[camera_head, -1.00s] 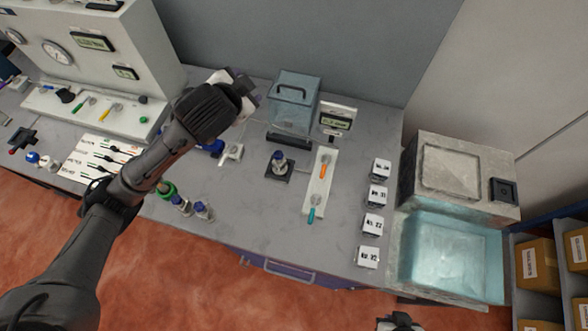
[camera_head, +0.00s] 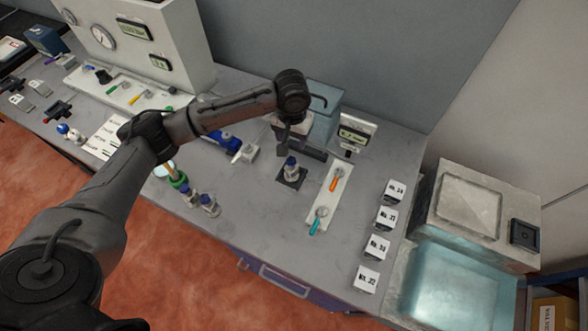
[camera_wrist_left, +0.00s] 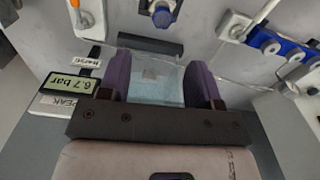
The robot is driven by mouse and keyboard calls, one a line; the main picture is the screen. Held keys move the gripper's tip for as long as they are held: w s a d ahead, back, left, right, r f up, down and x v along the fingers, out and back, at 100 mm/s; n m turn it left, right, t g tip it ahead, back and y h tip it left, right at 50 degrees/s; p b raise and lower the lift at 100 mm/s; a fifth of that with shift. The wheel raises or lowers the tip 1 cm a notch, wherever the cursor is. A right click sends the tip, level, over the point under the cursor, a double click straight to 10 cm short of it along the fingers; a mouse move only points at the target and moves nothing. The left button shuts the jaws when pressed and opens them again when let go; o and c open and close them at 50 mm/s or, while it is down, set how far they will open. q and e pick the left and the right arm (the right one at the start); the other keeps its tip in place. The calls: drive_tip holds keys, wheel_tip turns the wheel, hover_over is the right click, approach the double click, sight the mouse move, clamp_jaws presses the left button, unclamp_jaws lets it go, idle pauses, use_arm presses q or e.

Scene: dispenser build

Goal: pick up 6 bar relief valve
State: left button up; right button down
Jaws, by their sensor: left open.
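I cannot tell by any readable marking which part is the 6 bar relief valve. Two small blue-capped metal fittings (camera_head: 208,204) stand at the bench's front edge, left of centre. Another blue-capped fitting (camera_head: 291,166) stands upright on a dark square base; its blue cap (camera_wrist_left: 163,17) shows at the top of the left wrist view. My left gripper (camera_head: 286,141) is just behind that fitting, in front of the clear box. In the left wrist view its purple fingers (camera_wrist_left: 165,78) are open and apart, with nothing between them; the clear box shows beyond. My right gripper is out of view.
A clear box (camera_head: 325,110) with a handle and a display (camera_head: 354,136) reading 6.7 bar stand behind. A white panel (camera_head: 327,204) with orange and teal levers is to the right. Several numbered white blocks (camera_head: 377,246) line the right edge. Bare bench lies in front.

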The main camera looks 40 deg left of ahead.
sight(291, 160)
use_arm(q)
wheel_tip(291, 160, down, 8)
drive_tip(key=shift+s+a+f, duration=0.1)
drive_tip(key=shift+f, duration=1.35)
drive_tip(key=shift+s+a+f, duration=0.1)
drive_tip(key=shift+f, duration=1.3)
drive_tip(key=shift+r, duration=0.1)
drive_tip(key=c, duration=0.9)
